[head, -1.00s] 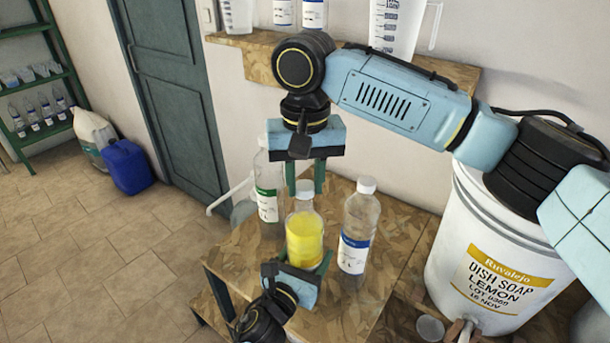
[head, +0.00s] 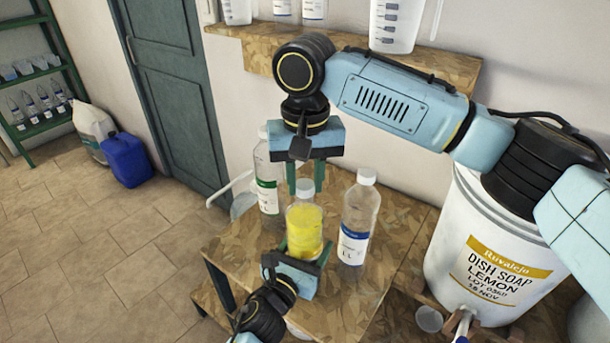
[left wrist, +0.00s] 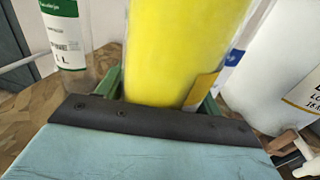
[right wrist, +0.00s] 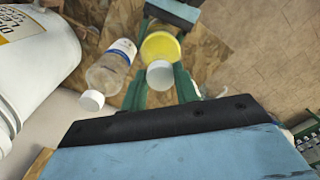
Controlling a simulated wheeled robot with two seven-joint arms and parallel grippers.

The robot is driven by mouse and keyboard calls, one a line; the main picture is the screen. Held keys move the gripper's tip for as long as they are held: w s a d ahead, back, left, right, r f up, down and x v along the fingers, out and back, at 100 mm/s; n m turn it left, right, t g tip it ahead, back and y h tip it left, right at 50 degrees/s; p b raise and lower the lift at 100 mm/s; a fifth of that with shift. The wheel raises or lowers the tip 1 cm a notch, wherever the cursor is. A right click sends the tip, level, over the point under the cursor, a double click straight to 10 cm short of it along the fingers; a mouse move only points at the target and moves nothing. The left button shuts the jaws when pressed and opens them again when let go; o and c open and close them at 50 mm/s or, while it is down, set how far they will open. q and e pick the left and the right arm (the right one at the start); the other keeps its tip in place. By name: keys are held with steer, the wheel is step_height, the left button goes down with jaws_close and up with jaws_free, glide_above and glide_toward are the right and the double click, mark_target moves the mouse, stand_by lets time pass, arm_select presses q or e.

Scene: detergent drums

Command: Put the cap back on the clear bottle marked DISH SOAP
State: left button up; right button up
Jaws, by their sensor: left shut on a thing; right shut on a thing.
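A clear bottle filled with yellow liquid (head: 304,232) stands upright on the wooden table. My left gripper (head: 302,262) is shut around its lower body; the yellow body fills the middle of the left wrist view (left wrist: 180,50). My right gripper (head: 305,180) points down over the bottle, shut on a white cap (head: 304,189). The cap is at the bottle's mouth, between the fingertips in the right wrist view (right wrist: 160,75). It hides the neck, so I cannot tell whether it is seated. The yellow bottle's label is not readable.
A capped clear bottle with a blue label (head: 357,220) stands close on the right. A capped green-label bottle (head: 268,175) stands behind left. A large white drum marked DISH SOAP LEMON (head: 495,260) is at the right. A wall shelf (head: 350,65) is behind my right arm.

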steer(key=shift+f, duration=0.35)
arm_select(q)
steer(key=c, duration=0.5)
arm_select(e)
steer(key=m, duration=0.5)
steer(key=shift+a+m, duration=0.15)
steer(key=shift+m, duration=0.15)
steer(key=m, duration=0.5)
steer(key=shift+a+m, duration=0.1)
steer(key=shift+m, duration=0.3)
steer(key=m, duration=0.6)
steer(key=shift+w, duration=0.15)
arm_select(q)
steer(key=shift+f, duration=0.1)
arm_select(e)
steer(key=m, duration=0.5)
steer(key=shift+w, duration=0.15)
steer(key=o, duration=0.9)
